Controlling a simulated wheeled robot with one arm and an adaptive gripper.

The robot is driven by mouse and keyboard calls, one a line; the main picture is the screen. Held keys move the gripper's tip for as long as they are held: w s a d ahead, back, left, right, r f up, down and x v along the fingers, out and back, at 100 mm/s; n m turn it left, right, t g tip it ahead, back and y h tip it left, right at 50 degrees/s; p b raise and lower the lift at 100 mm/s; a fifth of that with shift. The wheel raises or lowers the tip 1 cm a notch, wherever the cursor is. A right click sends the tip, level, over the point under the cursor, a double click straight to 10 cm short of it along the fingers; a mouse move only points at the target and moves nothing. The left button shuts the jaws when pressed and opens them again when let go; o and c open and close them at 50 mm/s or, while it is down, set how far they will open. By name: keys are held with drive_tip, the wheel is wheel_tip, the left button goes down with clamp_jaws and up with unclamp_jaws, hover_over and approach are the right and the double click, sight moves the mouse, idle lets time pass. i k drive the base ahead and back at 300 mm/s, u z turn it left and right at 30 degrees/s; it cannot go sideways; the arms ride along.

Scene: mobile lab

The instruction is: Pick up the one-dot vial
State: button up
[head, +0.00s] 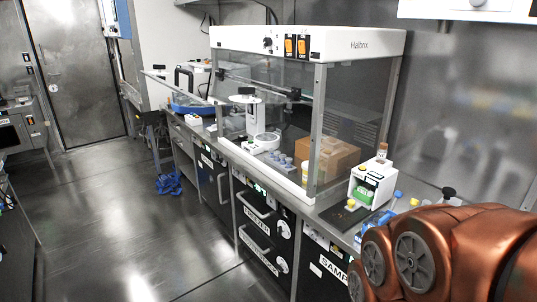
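No vial with one dot can be made out at this size. A small vial-like item with a brown top (382,149) stands on the white box-shaped device (366,187) on the bench. Several small blue-grey items (281,160) stand in the glass hood; I cannot tell whether they are vials. My copper-coloured arm fills the lower right corner and hides part of the bench there. My gripper is not in view.
The glass hood (310,44) stands on the long bench, with a cardboard box (325,153) inside. Blue- and yellow-topped items (397,196) crowd the bench near my arm. A blue heap (168,184) lies on the floor. The floor (130,240) at left is mostly clear.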

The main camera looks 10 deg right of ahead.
sight(271, 150)
drive_tip(key=z, duration=0.35)
drive_tip(key=k, duration=0.35)
drive_tip(key=u, duration=1.95)
drive_tip(key=i, duration=2.15)
drive_tip(key=z, duration=1.3)
drive_tip(key=i, duration=0.45)
drive_tip(key=z, duration=0.45)
